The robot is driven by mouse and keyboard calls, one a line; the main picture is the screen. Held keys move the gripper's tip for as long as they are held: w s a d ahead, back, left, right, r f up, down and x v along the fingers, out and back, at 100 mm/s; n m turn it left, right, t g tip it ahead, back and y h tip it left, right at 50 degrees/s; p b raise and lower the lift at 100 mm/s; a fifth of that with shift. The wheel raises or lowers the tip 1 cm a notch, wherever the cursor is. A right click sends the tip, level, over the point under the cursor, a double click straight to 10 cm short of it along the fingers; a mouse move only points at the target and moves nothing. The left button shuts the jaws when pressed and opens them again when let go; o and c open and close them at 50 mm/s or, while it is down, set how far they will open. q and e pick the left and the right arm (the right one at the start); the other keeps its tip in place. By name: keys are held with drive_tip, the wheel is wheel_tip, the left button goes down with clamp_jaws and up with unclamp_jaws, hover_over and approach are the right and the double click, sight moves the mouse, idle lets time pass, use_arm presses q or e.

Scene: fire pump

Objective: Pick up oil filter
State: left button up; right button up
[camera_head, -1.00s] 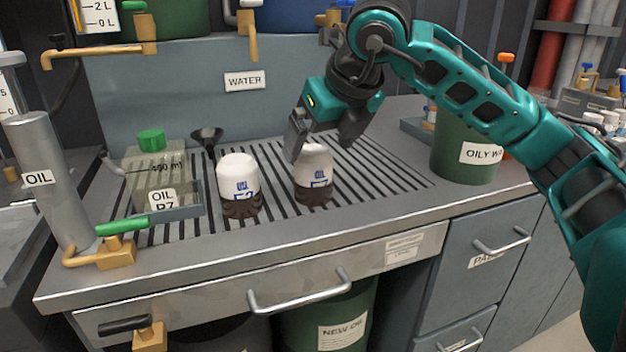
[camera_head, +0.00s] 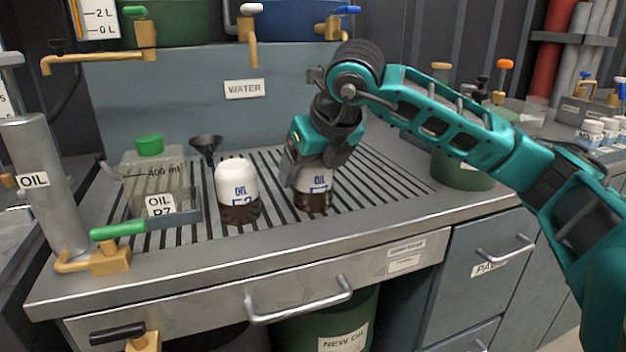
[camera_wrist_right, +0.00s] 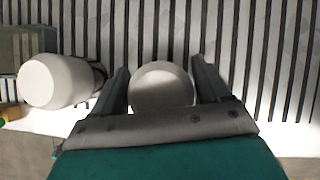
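Two white oil filters with dark lower ends stand upright on the slotted drain grate. The right oil filter (camera_head: 314,194) is under my right gripper (camera_head: 305,180), and its top is hidden by the gripper. In the right wrist view this oil filter (camera_wrist_right: 161,86) lies between the two spread fingers of the right gripper (camera_wrist_right: 161,85), with a small gap visible at the sides. The left oil filter (camera_head: 238,190) stands to the left, apart from the gripper, and also shows in the right wrist view (camera_wrist_right: 55,82). My left gripper is not in view.
A grey oil cylinder (camera_head: 45,185) is at far left. A green oily-waste bin (camera_head: 462,172) stands right. The grate's right part is clear.

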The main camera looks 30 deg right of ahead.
drive_tip(key=c, duration=0.9)
drive_tip(key=shift+r, duration=0.1)
